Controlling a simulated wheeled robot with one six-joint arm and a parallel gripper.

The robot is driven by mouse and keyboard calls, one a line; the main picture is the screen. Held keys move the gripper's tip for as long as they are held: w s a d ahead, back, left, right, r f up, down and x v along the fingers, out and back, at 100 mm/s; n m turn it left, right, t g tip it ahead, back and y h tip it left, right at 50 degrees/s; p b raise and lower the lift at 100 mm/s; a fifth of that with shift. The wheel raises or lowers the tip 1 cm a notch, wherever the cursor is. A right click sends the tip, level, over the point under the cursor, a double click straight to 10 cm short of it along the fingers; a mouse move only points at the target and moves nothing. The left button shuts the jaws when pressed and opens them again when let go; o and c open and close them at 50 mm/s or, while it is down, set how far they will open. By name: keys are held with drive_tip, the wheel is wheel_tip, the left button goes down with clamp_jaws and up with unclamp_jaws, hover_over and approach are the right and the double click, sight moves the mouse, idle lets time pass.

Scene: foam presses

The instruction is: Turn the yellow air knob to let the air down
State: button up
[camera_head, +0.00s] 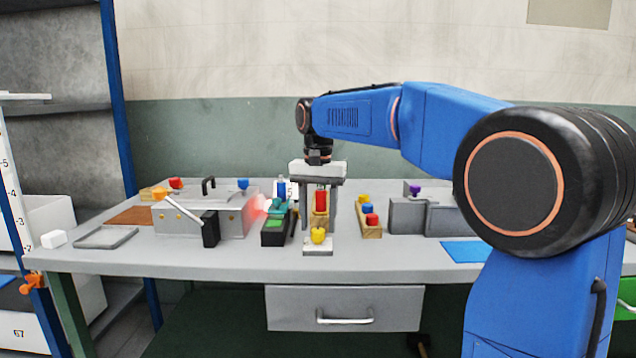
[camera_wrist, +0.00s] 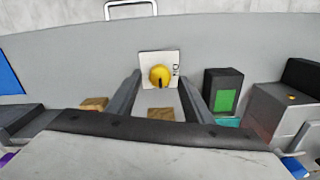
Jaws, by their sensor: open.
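The yellow air knob (camera_head: 318,235) is a round knob on a small white plate (camera_head: 316,248) near the front edge of the bench. In the wrist view the knob (camera_wrist: 160,76) has a dark slot-like mark, and its plate (camera_wrist: 146,59) carries a small black marking. My gripper (camera_head: 319,224) points down with its two grey fingers apart and nothing held. In the wrist view my gripper (camera_wrist: 159,78) has one finger either side of the line to the knob. The knob appears just beyond the fingertips; I cannot tell the exact gap, and no contact shows.
A red block (camera_head: 321,201) in a wooden holder stands behind the knob. A black box with a green button (camera_head: 274,224) is at its left, beside a grey press (camera_head: 230,217) with a lever. A wooden block with coloured knobs (camera_head: 371,231) is at the right.

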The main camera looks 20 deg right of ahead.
sight(318, 229)
wheel_tip(318, 229, up, 16)
idle(0.5)
drive_tip(key=shift+f, duration=0.15)
drive_tip(key=s+d+f+n+t, duration=0.2)
drive_tip(key=s+d+f+n, duration=0.1)
drive_tip(key=s+f, duration=1.3)
drive_tip(key=s+d+f+n+t, duration=0.2)
drive_tip(key=s+d+f+n, duration=0.1)
drive_tip(key=s+f, duration=1.3)
wheel_tip(318, 229, down, 2)
drive_tip(key=shift+s+d+f+t, duration=0.1)
drive_tip(key=shift+s+d+t, duration=0.25)
drive_tip(key=shift+d+t, duration=0.05)
